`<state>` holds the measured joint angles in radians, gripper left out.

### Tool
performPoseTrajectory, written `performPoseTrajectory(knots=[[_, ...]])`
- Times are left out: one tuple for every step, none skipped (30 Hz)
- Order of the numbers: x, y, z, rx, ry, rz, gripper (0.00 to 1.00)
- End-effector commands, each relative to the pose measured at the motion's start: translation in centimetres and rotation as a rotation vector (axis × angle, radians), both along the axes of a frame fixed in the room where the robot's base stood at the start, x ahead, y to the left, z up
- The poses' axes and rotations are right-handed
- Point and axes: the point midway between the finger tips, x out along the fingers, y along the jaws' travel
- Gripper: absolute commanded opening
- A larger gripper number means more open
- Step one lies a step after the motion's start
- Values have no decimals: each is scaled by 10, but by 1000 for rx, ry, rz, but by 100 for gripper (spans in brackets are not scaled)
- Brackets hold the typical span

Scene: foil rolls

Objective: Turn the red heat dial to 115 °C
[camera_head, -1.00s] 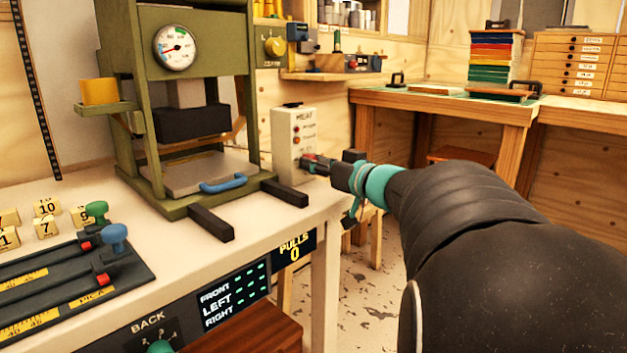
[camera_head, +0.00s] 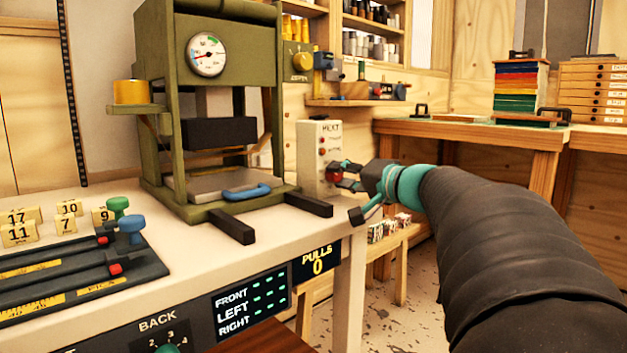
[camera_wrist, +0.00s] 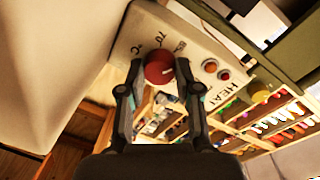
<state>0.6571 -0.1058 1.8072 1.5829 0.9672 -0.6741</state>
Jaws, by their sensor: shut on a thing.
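The red heat dial (camera_wrist: 159,68) sits on the face of the white heat box (camera_head: 312,150), which stands at the bench's right end beside the green press. In the wrist view my gripper (camera_wrist: 160,72) has one finger on each side of the dial, shut on it. A pale pointer line shows on the dial. A "70°C" marking is legible on the box face beside it; other scale marks are partly hidden or too small to read. In the head view my gripper (camera_head: 345,176) reaches the box from the right and partly covers the dial.
The green press (camera_head: 160,110) with a round gauge (camera_head: 206,55) stands left of the box. A blue handle (camera_head: 246,192) and dark rails jut toward the bench front. A wooden table (camera_head: 470,133) is behind.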

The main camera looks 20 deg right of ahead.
Motion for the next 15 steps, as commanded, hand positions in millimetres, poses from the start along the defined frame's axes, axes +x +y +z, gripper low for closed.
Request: performPoseTrajectory(knots=[[0, -1, 0, 41, 14, -1, 0], [0, -1, 0, 68, 24, -1, 0], [0, -1, 0, 104, 37, -1, 0], [0, -1, 0, 130, 48, 0, 0], [0, -1, 1, 157, 58, -1, 0], [0, -1, 1, 193, 70, 0, 0], [0, -1, 1, 220, 80, 0, 0], [0, -1, 1, 247, 90, 0, 0], [0, -1, 1, 283, 102, -1, 0], [1, -1, 1, 310, 112, -1, 0], [1, -1, 1, 336, 122, -1, 0], [1, -2, 1, 372, 135, -1, 0], [1, -2, 1, 400, 145, -1, 0], [1, -2, 1, 427, 155, -1, 0], [1, -1, 1, 462, 167, -1, 0]])
